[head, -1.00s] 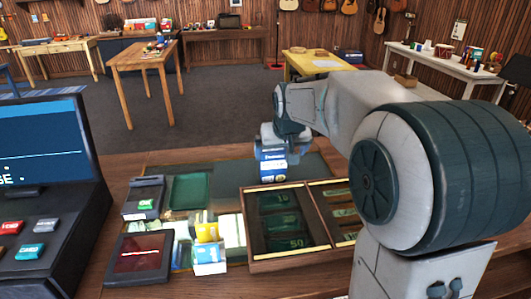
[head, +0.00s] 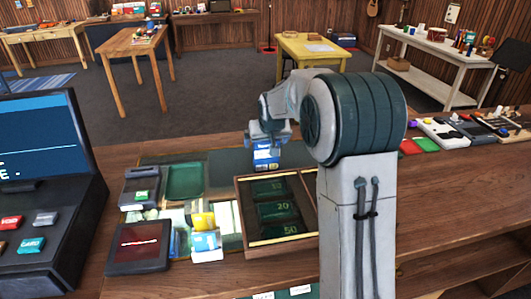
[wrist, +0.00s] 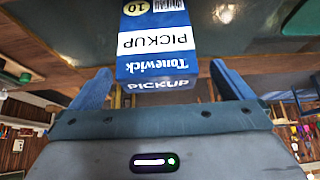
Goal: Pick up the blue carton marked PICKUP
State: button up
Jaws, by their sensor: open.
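In the wrist view, my gripper (wrist: 160,72) is open, with one blue finger on each side of the carton's near end. A gap shows between the carton and the right finger, and a narrower one at the left finger.
A wooden cash tray (head: 288,240) lies close in front of the carton. A green tray (head: 186,181), a card reader (head: 138,246) and a white-and-blue box (head: 206,246) with a yellow item are to the left. A register (head: 40,190) stands at far left.

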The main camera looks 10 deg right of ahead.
aim_at(266, 153)
jog(key=shift+p+x, duration=0.7)
jog(key=shift+x, duration=1.55)
jog(key=shift+s+d, duration=0.1)
jog(key=shift+d, duration=0.05)
jog(key=c, duration=1.1)
